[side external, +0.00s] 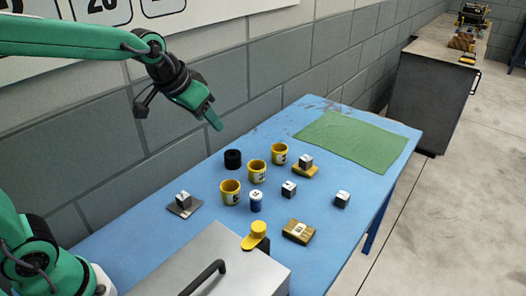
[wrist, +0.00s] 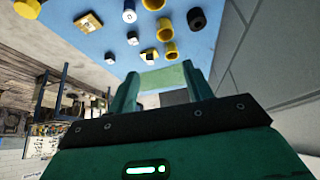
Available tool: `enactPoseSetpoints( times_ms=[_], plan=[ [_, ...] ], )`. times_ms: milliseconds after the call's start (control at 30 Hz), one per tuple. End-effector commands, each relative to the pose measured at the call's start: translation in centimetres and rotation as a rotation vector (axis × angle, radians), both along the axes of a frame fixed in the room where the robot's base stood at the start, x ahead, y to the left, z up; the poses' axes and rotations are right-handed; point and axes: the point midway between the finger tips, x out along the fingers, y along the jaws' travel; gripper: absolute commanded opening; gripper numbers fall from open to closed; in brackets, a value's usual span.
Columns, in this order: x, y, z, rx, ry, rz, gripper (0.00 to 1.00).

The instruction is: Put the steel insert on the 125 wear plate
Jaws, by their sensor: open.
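Several small grey steel cubes with pale tops stand on the blue bench. One cube (side external: 289,188) is near the middle, another (side external: 342,199) is to its right, and one (side external: 306,161) sits on a yellow plate (side external: 312,173). One more (side external: 183,198) sits on a dark grey plate (side external: 173,210) at left. A brass-coloured plate (side external: 291,238) with a pale label lies bare at the front right; it also shows in the wrist view (wrist: 83,26). The numbers are too small to read. My gripper (side external: 213,118) is open and empty, above the bench's back edge; its fingers (wrist: 160,85) show apart.
Yellow cups (side external: 230,193) stand mid-bench, with a black ring (side external: 233,159) and a blue can (side external: 256,201) beside them. A grey box (side external: 205,262) with a handle and a yellow knob (side external: 254,235) are in front. A green mat (side external: 350,140) lies clear at the far end.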

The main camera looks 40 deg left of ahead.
Motion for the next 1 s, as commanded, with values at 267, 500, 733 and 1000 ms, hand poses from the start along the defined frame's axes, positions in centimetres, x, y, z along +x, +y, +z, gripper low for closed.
enactPoseSetpoints(
  times_ms=[267,500,733,1000],
  plan=[
    [-7.4,1.6,0.5,0.001,0.010,0.031,0.51],
    [-13.2,2.5,-0.5,0.001,0.023,0.056,0.51],
    [-16.5,2.9,-1.7,0.001,0.034,0.071,0.51],
    [-17.2,3.0,-2.0,0.002,0.038,0.075,0.51]
  ],
)
